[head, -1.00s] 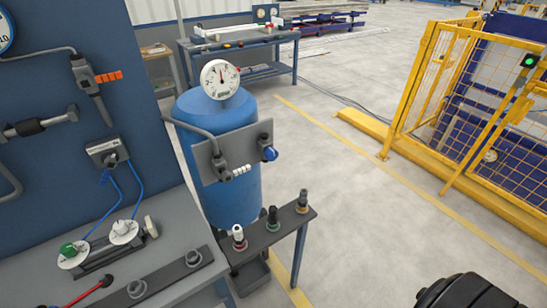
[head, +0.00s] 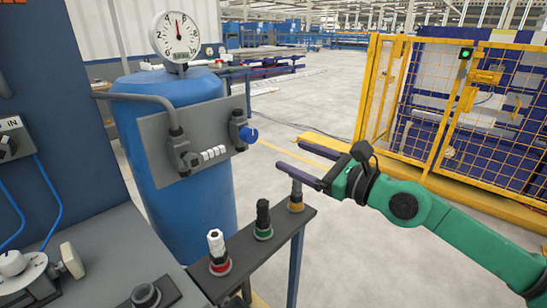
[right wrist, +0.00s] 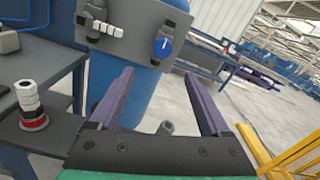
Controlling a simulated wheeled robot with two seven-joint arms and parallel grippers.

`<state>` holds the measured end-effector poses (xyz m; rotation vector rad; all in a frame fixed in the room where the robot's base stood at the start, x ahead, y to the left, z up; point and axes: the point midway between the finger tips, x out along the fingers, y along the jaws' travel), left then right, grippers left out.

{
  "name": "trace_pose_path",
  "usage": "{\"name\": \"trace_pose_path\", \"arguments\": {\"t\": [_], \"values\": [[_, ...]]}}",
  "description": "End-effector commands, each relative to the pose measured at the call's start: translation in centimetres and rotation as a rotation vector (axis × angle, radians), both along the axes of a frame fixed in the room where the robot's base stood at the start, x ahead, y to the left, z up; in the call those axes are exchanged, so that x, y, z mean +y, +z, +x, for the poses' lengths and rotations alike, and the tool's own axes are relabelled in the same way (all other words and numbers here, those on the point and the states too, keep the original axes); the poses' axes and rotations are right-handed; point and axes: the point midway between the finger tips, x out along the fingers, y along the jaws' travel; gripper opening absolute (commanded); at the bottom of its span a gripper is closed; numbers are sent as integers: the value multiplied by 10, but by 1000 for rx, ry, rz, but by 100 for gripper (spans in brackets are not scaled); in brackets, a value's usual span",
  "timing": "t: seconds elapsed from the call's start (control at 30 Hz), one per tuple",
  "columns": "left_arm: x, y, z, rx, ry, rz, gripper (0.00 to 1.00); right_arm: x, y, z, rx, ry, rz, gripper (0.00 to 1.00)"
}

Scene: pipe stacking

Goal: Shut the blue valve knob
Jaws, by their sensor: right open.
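The blue valve knob (head: 249,135) sits at the right end of a grey plate (head: 160,135) fixed to the front of the blue tank (head: 205,205). The knob also shows in the right wrist view (right wrist: 162,47), with a white mark on its face. My right gripper (head: 300,163) is open and empty. It is to the right of the knob and a little lower, its fingers pointing left toward the tank, apart from the knob. In the right wrist view the knob lies beyond the fingertips (right wrist: 158,80), roughly between them. My left gripper is not in view.
A narrow shelf (head: 235,278) with several fittings in red, green and yellow rings stands below the right gripper. A dial gauge (head: 175,37) tops the tank. A yellow safety fence (head: 400,100) stands at the right. The floor between is clear.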

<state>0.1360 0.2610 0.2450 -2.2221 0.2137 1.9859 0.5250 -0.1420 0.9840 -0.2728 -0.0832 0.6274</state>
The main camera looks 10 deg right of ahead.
Motion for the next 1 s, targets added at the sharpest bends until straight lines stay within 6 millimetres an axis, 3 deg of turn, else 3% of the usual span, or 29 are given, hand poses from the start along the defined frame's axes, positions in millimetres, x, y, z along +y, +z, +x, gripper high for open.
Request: {"name": "trace_pose_path", "arguments": {"t": [0.03,0.17,0.37,0.6,0.93,0.97,1.0], "values": [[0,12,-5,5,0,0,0,2,10,5,0,-2,8,81],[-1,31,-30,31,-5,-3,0,18,18,24,0,2,13,81],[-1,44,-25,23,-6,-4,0,50,11,68,4,1,17,81],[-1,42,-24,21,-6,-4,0,78,5,109,5,-2,15,81],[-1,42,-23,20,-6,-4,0,83,4,116,6,-2,13,81],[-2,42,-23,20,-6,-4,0,83,4,116,6,-2,13,73],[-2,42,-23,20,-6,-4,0,83,4,116,6,-2,13,58]]}}
